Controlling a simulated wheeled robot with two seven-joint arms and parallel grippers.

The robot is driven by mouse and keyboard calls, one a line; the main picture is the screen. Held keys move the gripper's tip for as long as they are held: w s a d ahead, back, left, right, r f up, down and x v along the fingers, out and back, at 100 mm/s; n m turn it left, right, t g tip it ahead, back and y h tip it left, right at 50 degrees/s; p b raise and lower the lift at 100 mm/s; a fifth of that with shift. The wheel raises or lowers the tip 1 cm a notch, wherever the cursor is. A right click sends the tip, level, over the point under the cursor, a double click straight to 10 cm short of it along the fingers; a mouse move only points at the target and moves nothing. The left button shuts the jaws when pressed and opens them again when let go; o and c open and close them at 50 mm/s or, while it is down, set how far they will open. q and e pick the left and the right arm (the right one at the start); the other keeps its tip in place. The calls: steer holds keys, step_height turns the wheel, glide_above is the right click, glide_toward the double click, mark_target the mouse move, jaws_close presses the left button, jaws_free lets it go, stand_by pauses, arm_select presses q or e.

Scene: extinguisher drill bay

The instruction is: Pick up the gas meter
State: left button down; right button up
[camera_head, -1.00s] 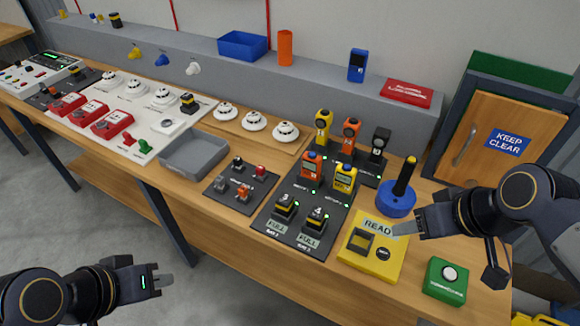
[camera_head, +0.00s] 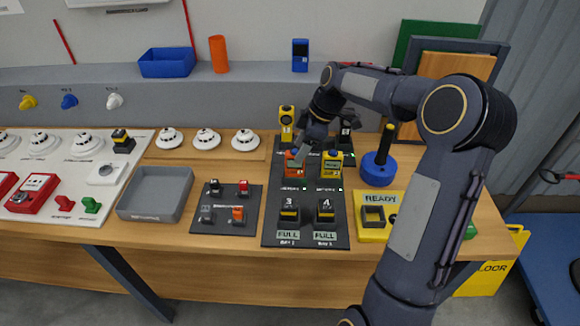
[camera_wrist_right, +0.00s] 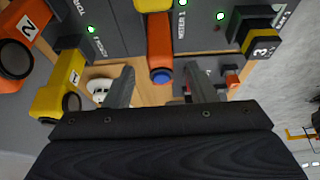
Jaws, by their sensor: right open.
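The orange gas meter (camera_head: 296,168) with a small display stands upright in its holder on the dark board. In the right wrist view the orange meter (camera_wrist_right: 159,45), with a blue button, lies between and just past the two finger tips. My right gripper (camera_head: 302,149) is over the top of this meter, partly hidden by its own wrist. In the wrist view the right gripper (camera_wrist_right: 161,82) is open, with a gap on each side of the meter; contact is not clear. A similar yellow meter (camera_head: 333,167) stands just right of it. My left gripper is out of view.
A yellow torch (camera_head: 286,122) stands close behind the meters; an orange torch (camera_wrist_right: 18,45) is also close. Numbered battery packs (camera_head: 289,210) sit in front. A blue charger-like base (camera_head: 378,170) with a dark post stands right. A grey tray (camera_head: 155,194) is left.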

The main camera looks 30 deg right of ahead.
mark_target(295, 167)
steer(key=p+x, duration=0.1)
steer(key=x, duration=0.4)
steer(key=shift+w+a, duration=0.1)
steer(key=shift+a, duration=0.05)
jaws_close()
